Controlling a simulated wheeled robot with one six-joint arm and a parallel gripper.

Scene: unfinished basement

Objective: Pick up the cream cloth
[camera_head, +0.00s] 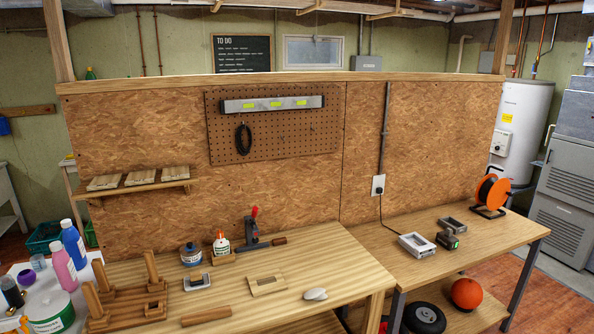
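A small off-white, rounded lump (316,294) lies on the wooden workbench (345,262) near its front right. It may be the cream cloth, but it is too small in the view to tell its material. I see no other thing that looks like a cream cloth. My gripper is not in view.
A glue bottle (221,243) and blue jar (190,255) stand behind. Bare bench surrounds the lump. A second bench (480,252) stands right.

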